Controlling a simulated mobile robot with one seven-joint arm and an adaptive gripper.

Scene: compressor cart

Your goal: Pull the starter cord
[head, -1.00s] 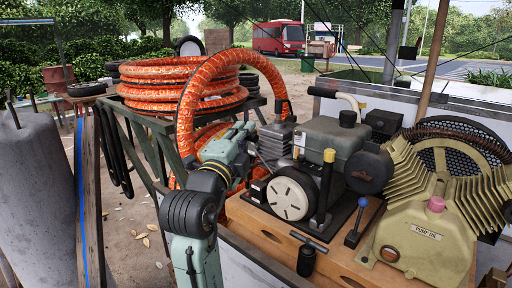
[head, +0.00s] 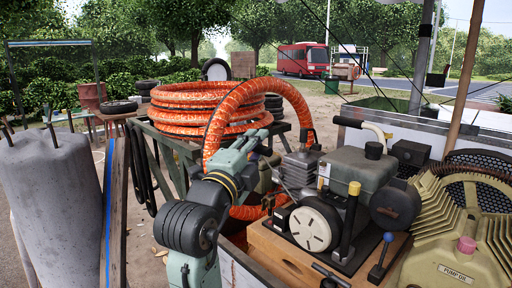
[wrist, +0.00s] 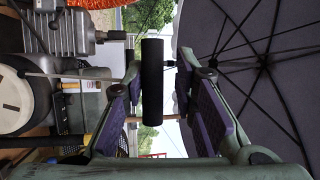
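The starter side of the engine shows as a white round disc (head: 314,224) in the head view, and at the left edge of the wrist view (wrist: 15,105). A black cylindrical grip (wrist: 152,82), apparently the starter cord's handle, lies between the fingers of my gripper (wrist: 158,75) in the wrist view. A gap shows between the grip and the right finger; contact with the left finger is unclear. A thin pale line runs from the disc side toward the grip. In the head view my gripper (head: 258,148) is left of the engine, its fingers partly hidden.
The orange hose coil (head: 205,105) stands behind my arm, with a loop arching down close to my gripper. A yellow-topped lever (head: 351,210), a blue-knobbed lever (head: 382,255) and the tan pump (head: 455,255) are to the right. A black T-shaped bar (head: 330,276) is low in front.

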